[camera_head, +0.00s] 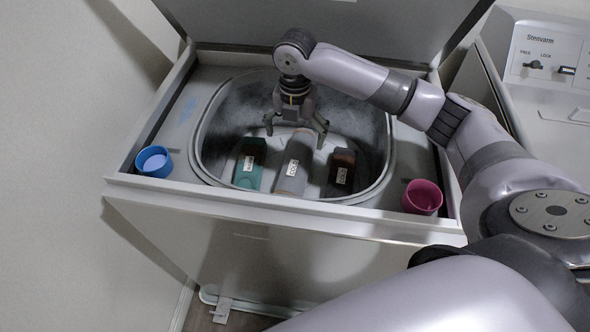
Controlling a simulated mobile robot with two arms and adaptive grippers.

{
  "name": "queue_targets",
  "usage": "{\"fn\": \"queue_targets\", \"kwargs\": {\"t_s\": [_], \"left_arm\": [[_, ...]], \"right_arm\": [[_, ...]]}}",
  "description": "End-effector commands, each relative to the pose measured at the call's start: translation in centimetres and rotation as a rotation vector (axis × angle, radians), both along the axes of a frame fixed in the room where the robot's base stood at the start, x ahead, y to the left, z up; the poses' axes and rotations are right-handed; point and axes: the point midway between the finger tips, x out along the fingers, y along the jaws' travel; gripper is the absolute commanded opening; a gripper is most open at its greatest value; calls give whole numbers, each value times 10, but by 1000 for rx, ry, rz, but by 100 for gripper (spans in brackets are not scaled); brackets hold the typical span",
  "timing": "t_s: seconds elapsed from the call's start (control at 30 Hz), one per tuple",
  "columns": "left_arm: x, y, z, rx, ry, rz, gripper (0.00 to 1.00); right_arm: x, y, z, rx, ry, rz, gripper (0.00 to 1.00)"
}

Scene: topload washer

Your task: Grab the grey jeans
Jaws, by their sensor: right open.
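The grey jeans (294,165) lie folded in the washer drum, between a teal garment (249,163) on the left and a dark brown garment (342,172) on the right. Each has a small white label. My right gripper (296,131) points down into the drum, its fingers spread wide over the far end of the grey jeans. It is open and holds nothing. From this angle I cannot tell whether the fingertips touch the cloth. My left gripper is not in view.
The topload washer (200,195) has its lid (330,20) raised behind the opening. A blue cup (153,161) stands at the rim's left corner and a magenta cup (422,197) at its right. Another machine with a control panel (547,55) stands at the right. The drum wall (225,110) surrounds the gripper.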

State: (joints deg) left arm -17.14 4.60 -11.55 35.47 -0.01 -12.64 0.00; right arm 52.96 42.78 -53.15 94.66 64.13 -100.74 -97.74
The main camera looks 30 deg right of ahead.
Motion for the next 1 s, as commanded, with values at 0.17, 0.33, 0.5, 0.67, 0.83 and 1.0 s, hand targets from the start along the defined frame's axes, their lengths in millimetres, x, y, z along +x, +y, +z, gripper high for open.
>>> {"fn": "queue_targets", "kwargs": {"t_s": [0.17,0.33,0.5,0.67,0.83,1.0], "left_arm": [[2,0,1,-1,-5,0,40],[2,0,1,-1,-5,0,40],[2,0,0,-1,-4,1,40],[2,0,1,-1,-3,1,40],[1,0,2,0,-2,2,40],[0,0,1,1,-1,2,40]], "right_arm": [[-1,0,-41,0,5,-2,92],[-1,0,-76,0,4,-2,92],[0,0,-97,1,2,-1,92],[1,-1,-106,0,1,-1,92],[5,-3,-130,0,4,-2,92],[6,-4,-150,0,1,-1,92]]}}
